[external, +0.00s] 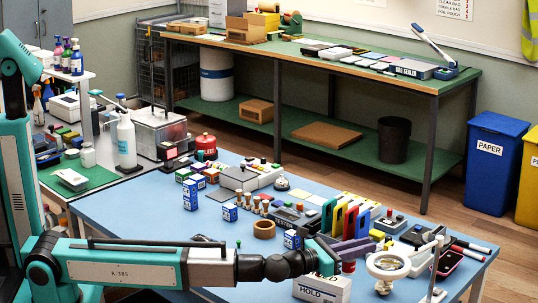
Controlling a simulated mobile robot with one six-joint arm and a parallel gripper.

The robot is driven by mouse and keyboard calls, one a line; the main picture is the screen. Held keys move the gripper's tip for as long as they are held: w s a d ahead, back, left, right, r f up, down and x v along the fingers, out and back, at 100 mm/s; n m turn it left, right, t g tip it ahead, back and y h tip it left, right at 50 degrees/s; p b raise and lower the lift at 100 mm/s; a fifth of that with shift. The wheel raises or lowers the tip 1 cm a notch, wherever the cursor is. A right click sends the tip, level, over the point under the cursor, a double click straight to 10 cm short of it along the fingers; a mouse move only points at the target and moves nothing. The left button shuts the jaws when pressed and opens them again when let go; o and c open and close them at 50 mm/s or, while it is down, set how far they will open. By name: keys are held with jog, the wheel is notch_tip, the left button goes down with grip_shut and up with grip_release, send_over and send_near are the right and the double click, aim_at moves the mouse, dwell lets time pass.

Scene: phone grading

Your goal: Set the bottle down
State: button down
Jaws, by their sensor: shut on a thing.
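My gripper (325,254) is at the front of the blue table, at the end of my outstretched arm. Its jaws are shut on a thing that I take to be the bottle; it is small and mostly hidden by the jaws. A dark purple-red rounded shape (348,266) shows just right of the jaws; I cannot tell whether it is part of the held thing. Whether the held thing touches the table is not clear. Several small brown bottles (257,204) stand mid-table.
A white box marked HOLD (321,288) is just below my gripper. A blue-white carton (291,240) and a tape roll (264,229) are to its left. Coloured upright folders (345,215) stand behind it; a ring magnifier (388,266) is to its right. Free blue tabletop (150,217) lies left.

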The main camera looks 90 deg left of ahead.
jog(key=s+y, duration=0.1)
jog(key=s, duration=0.1)
jog(key=s+d+n+g, duration=0.1)
jog(key=s, duration=0.1)
jog(key=s+d+f+y, duration=0.1)
jog(key=shift+s+d+f+n+y, duration=0.1)
jog(key=shift+s+d+n+y, duration=0.05)
jog(key=shift+s+n+y, duration=0.2)
jog(key=s+d+f+n+g+y+b, duration=0.1)
jog(key=s+f+n+g+y, duration=0.25)
jog(key=s, duration=0.45)
jog(key=s+d+f+n+g+y+b, duration=0.2)
jog(key=s+f, duration=0.2)
jog(key=s, duration=0.4)
jog(key=s+a+r+n+g+y+p, duration=0.1)
jog(key=s+a+p, duration=0.4)
jog(key=a, duration=0.5)
jog(key=s+a+r+n+g+y+p, duration=0.1)
jog(key=s+a+r+n+g+p, duration=0.2)
jog(key=a+p, duration=0.6)
jog(key=s+a+r+n+g+y+p, duration=0.1)
jog(key=s+a+g+p, duration=0.5)
jog(key=a, duration=0.7)
jog(key=shift+s+r+n+g+y+p, duration=0.35)
jog(key=shift+s+r+n+p, duration=0.2)
jog(key=shift+n, duration=0.35)
jog(key=shift+f, duration=0.15)
jog(key=shift+f+b, duration=1)
jog(key=shift+f, duration=1.1)
